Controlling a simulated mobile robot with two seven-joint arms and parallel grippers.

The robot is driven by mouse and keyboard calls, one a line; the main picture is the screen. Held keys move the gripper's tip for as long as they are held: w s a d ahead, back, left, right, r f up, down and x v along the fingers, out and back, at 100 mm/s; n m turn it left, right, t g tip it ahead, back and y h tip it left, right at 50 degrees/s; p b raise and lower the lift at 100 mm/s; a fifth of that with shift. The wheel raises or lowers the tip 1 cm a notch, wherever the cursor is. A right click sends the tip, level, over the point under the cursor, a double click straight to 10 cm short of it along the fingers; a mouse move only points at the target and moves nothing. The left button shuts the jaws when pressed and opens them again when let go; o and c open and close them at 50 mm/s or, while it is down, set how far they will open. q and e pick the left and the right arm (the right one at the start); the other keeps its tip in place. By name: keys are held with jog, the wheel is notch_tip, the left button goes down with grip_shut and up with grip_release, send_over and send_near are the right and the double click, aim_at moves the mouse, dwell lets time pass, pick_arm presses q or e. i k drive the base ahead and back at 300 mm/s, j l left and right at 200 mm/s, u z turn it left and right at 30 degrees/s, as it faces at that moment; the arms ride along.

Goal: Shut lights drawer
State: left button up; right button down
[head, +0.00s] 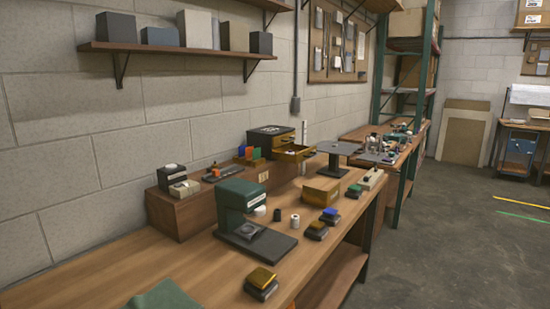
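What lies inside the drawer is too small to tell. I cannot read any label on the cabinet. Neither of my grippers shows in the head view.
A green machine (243,196) on a dark base stands mid-bench, with a wooden riser (180,218) behind it. The near bench top (110,275) is mostly clear.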

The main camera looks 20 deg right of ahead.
aim_at(301, 153)
jog(key=i+l+u, duration=0.4)
jog(key=l, duration=0.25)
jog(key=l+u, duration=0.15)
jog(key=l, duration=0.2)
jog(key=i+l+u, duration=0.2)
jog(key=l, duration=0.15)
jog(key=l+u, duration=0.2)
jog(key=l, duration=0.2)
